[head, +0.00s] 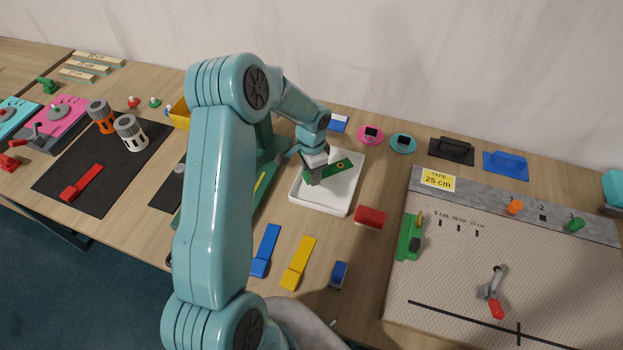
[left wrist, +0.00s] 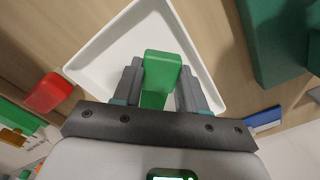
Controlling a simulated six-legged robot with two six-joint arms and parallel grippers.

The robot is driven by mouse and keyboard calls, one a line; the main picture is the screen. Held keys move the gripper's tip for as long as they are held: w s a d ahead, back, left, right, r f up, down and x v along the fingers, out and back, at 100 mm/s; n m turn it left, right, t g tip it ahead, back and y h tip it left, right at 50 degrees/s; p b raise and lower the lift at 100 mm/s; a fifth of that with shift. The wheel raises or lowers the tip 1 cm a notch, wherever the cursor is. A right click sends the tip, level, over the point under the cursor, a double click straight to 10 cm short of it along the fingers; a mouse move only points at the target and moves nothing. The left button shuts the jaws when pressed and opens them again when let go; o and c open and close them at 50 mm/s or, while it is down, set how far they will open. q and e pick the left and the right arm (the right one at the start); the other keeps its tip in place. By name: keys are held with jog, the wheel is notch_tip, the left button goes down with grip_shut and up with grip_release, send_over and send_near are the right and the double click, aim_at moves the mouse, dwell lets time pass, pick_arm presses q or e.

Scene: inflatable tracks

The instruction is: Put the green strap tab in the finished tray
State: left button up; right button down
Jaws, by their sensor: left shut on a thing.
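My left gripper (head: 314,172) is over the white tray (head: 337,201) near the back middle of the table. It is shut on the green strap tab (head: 341,169), which sticks out to the right of the fingers in the head view. In the left wrist view the green strap tab (left wrist: 160,75) sits between the two grey fingers (left wrist: 158,88), with the white tray (left wrist: 110,55) around and beneath it. I cannot tell whether the tab touches the tray floor. My right gripper is not in view.
A red block (head: 369,217) stands just right of the tray. A blue strap tab (head: 265,250), a yellow strap tab (head: 298,262) and a small blue block (head: 338,275) lie in front. A large patterned board (head: 450,275) fills the right side.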

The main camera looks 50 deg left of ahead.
pick_arm(q)
jog(key=f, duration=0.1)
jog(key=f+b, duration=0.1)
jog(key=f, duration=0.1)
jog(key=f+b, duration=0.1)
jog(key=shift+w+f, duration=0.15)
jog(key=shift+w, duration=0.1)
jog(key=shift+s, duration=0.2)
jog(key=o, duration=1.1)
jog(key=shift+w, duration=0.2)
jog(key=shift+c, duration=0.2)
jog(key=shift+s, duration=0.2)
jog(key=shift+r+p, duration=0.4)
jog(key=shift+r, duration=0.05)
jog(key=r, duration=0.1)
jog(key=r+p, duration=0.1)
jog(key=r, duration=0.1)
jog(key=r+p, duration=0.1)
jog(key=r, duration=0.1)
jog(key=shift+w+r, duration=0.15)
jog(key=shift+w, duration=0.1)
jog(key=r, duration=0.4)
jog(key=shift+s+r, duration=0.2)
jog(key=shift+r, duration=0.2)
jog(key=shift+w+r, duration=0.2)
jog(key=shift+r, duration=0.35)
jog(key=shift+s+r, duration=0.15)
